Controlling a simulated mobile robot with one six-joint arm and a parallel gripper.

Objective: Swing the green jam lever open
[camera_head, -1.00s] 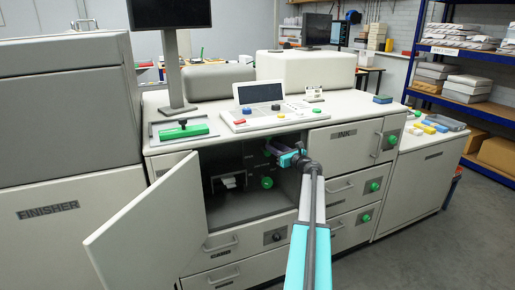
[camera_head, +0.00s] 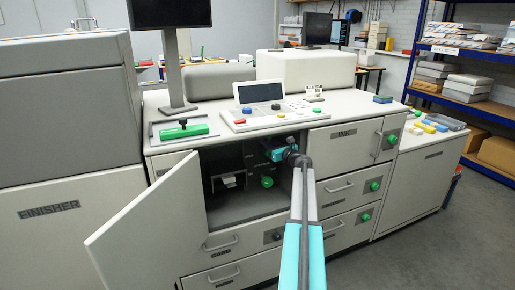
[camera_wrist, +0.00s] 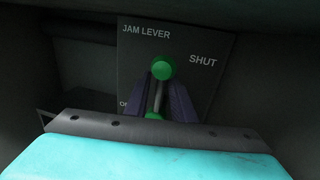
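The jam lever panel (camera_wrist: 200,50) is a dark plate marked JAM LEVER, with SHUT at upper right and a partly hidden label starting with O at lower left. In the head view my gripper (camera_head: 272,154) reaches into the open cabinet (camera_head: 240,205); the lever is not clear there.
The cabinet door (camera_head: 150,225) stands swung open at left. A separate green knob (camera_head: 267,182) sits inside, below my gripper. The counter edge is just above my wrist, and drawers (camera_head: 350,190) flank the opening at right.

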